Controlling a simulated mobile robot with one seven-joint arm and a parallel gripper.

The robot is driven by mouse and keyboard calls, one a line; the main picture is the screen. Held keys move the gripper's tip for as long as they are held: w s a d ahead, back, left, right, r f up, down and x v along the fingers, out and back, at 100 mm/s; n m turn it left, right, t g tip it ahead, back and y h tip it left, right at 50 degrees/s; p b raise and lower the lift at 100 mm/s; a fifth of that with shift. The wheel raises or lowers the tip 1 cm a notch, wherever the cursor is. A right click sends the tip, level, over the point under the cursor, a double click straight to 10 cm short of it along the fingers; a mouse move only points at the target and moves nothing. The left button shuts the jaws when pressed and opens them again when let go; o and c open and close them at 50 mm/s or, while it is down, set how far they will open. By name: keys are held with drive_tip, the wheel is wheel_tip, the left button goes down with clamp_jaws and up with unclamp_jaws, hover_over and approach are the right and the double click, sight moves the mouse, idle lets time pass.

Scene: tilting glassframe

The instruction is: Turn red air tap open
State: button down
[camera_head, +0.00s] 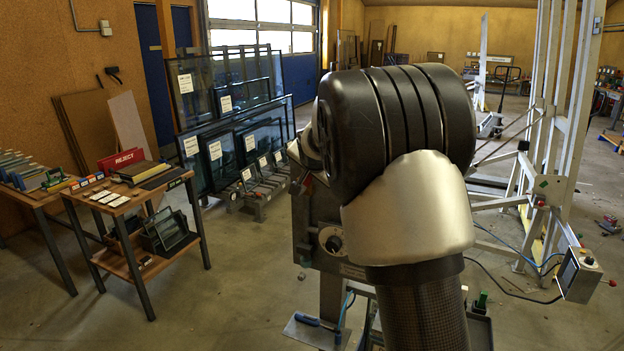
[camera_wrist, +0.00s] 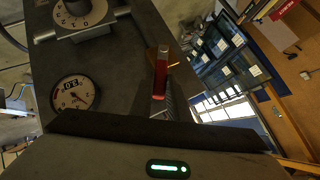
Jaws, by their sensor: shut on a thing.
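The red air tap (camera_wrist: 161,68) shows in the wrist view as a narrow red handle beside the dark grey panel (camera_wrist: 115,60). My gripper (camera_wrist: 160,97) is at the handle's lower end, its fingers shut on it. The dark gripper body fills the bottom of the wrist view and hides part of the fingers and the tap's base. In the head view my arm covers the middle and hides the gripper. A small red patch shows left of the arm there; I cannot tell if it is the tap.
In the head view, a wooden bench (camera_head: 140,262) and a rack of glass panes (camera_head: 235,125) stand left. A metal frame (camera_head: 560,130) and a control box (camera_head: 579,275) stand right.

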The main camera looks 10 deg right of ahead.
drive_tip(key=shift+w+a+r+n+g+h+p, duration=0.55)
drive_tip(key=shift+a+n+g+h+p, duration=0.2)
drive_tip(key=shift+h+p, duration=0.35)
drive_tip(key=shift+f, duration=0.1)
drive_tip(key=c, duration=1.7)
unclamp_jaws()
drive_tip(key=b+v, duration=0.2)
drive_tip(key=v, duration=1.5)
drive_tip(key=shift+r+b, duration=0.25)
drive_tip(key=shift+b, duration=0.1)
